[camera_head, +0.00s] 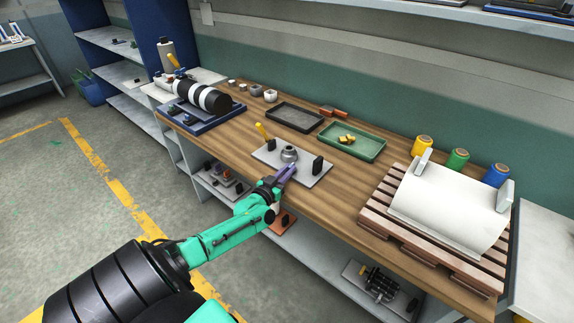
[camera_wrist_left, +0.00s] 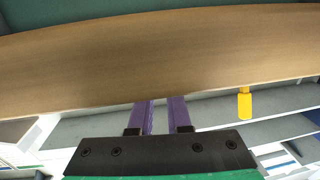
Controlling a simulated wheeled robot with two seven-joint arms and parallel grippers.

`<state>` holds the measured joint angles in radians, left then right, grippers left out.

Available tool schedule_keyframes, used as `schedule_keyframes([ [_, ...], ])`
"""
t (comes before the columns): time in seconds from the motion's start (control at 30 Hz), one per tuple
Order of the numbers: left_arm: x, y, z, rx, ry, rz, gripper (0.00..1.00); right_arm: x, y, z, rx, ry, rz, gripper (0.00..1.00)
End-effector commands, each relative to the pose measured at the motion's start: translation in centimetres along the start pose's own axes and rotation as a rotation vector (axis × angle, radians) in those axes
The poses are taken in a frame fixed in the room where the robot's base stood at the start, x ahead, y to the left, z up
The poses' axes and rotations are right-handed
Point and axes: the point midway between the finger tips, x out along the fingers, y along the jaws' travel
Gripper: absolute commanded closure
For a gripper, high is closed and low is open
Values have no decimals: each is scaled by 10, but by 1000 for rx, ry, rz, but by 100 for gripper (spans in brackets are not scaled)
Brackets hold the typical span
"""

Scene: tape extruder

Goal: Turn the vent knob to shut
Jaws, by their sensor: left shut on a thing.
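A grey metal plate (camera_head: 268,156) lies near the front edge of the wooden bench. It carries a round silver-grey knob (camera_head: 289,154), which I take for the vent knob, a yellow lever (camera_head: 262,131) at its back left and upright black blocks. My left gripper (camera_head: 288,170) reaches in from the front, its purple fingers at the near side of the knob. The fingers (camera_wrist_left: 161,99) show in the left wrist view with a narrow gap between them. They are shut on what seems to be the knob; the contact itself is not clear. My right gripper is out of view.
A dark tray (camera_head: 296,129) and a green tray (camera_head: 378,149) with yellow pieces stand behind the plate. A black-and-white cylinder (camera_head: 205,96) is at left. A wooden pallet (camera_head: 384,212) with a white sheet is at right. Bare wood lies between plate and pallet.

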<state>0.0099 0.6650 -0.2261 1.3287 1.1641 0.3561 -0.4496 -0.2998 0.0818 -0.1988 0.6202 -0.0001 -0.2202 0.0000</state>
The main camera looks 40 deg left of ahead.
Motion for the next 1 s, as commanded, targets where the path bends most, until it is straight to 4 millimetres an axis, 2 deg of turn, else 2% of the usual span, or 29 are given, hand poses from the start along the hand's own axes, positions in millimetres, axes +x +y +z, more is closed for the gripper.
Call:
schedule_keyframes([
  [0.03, 0, 3, -9, -10, -3, -30, 100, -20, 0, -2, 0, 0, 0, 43],
  [0.1, 0, 4, -9, -10, -4, -78, 100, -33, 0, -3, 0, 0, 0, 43],
  [0.3, 1, 8, -6, -9, -4, -233, 100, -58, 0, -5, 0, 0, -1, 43],
  [0.7, 3, 13, 0, -3, -3, -480, 100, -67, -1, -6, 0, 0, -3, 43],
  [1.0, 4, 13, 0, -1, -1, -543, 100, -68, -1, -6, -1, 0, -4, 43],
])
